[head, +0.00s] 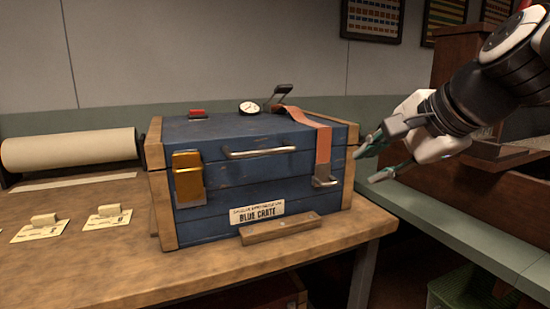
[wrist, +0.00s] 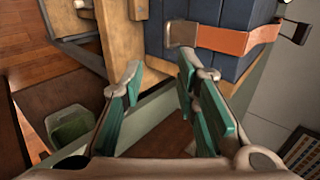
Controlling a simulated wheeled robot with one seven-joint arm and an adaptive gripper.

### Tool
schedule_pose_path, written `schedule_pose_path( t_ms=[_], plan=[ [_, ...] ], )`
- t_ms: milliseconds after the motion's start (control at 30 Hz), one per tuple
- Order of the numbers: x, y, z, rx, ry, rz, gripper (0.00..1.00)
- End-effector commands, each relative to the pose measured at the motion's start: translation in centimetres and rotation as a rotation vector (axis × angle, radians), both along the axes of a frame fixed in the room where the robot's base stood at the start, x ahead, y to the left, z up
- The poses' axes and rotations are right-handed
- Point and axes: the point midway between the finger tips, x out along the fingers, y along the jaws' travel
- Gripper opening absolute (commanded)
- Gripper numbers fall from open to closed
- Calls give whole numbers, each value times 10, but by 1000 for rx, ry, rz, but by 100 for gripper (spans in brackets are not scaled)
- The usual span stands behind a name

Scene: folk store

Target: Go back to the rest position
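My gripper (head: 372,163) is to the right of the blue crate, apart from it and pointing left toward its right side. In the wrist view my gripper (wrist: 160,78) has its two green-padded fingers spread, with nothing between them. The blue crate (head: 226,177) stands on a wooden table (head: 180,282). The crate's side (wrist: 240,18) and strap (wrist: 235,41) also show in the wrist view.
A paper roll (head: 70,150) and small cards with blocks (head: 108,215) lie left of the crate. A green ledge (head: 470,225) and a brown wooden cabinet (head: 460,60) stand close on the right. A green bin (wrist: 70,130) is on the floor below. The wall is behind.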

Motion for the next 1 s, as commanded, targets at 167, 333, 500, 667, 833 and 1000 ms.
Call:
schedule_pose_path(
  t_ms=[167,333,500,667,833,1000],
  plan=[
    [0,0,0,0,0,0,28],
    [-1,1,-1,-3,1,5,28],
    [-34,19,-23,-100,58,141,28],
    [-115,43,-75,-318,191,461,28],
    [-201,43,-125,-530,343,797,28],
    [-273,26,-161,-686,487,1077,28]
  ],
)
